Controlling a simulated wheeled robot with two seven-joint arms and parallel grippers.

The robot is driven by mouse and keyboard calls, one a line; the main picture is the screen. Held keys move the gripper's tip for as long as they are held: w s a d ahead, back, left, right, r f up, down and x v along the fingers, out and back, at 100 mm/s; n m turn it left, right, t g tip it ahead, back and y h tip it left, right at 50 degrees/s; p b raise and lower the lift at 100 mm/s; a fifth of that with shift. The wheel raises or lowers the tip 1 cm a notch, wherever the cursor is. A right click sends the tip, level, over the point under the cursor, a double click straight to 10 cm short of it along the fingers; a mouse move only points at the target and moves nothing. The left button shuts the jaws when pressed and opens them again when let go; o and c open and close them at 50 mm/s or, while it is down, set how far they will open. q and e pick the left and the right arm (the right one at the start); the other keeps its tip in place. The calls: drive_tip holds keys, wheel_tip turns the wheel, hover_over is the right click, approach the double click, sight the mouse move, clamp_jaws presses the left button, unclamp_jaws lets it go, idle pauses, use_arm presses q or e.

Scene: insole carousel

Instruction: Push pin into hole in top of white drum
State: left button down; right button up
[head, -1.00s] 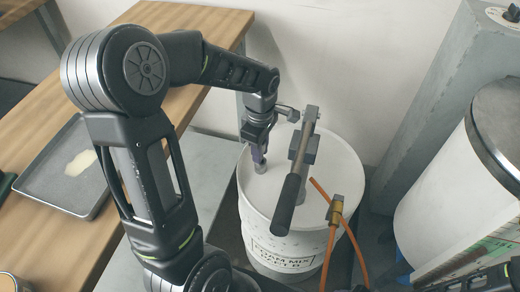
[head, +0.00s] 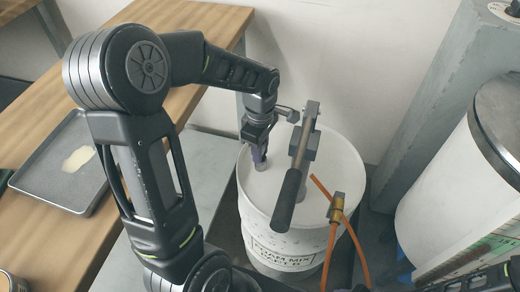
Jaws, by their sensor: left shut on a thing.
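The white drum (head: 252,212) stands upright at the centre, with a dark-handled pump lever (head: 288,192) across its top. My left gripper (head: 259,157) reaches down over the left side of the drum's top. It is shut on the pin (head: 260,167), a small grey piece showing below the fingers at the drum's top. The hole is hidden, and I cannot tell how deep the pin sits. Dark parts of my right arm show at the bottom right edge; its jaws cannot be made out.
An orange hose with a brass fitting (head: 336,207) hangs at the drum's right front. A wooden table (head: 120,115) with a grey tray (head: 40,180) lies left. A large white cylinder (head: 450,210) and a grey pillar (head: 432,95) stand right. The wall is close behind the drum.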

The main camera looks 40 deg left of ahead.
drive_tip(key=shift+r, duration=0.1)
drive_tip(key=shift+r+p, duration=0.3)
drive_tip(key=shift+p, duration=0.15)
drive_tip(key=shift+f, duration=0.2)
idle(2.1)
drive_tip(key=shift+r, duration=0.35)
drive_tip(key=shift+f, duration=0.15)
idle(2.3)
drive_tip(key=shift+r+p, duration=0.3)
drive_tip(key=shift+r, duration=0.05)
drive_tip(key=shift+r, duration=0.15)
idle(1.8)
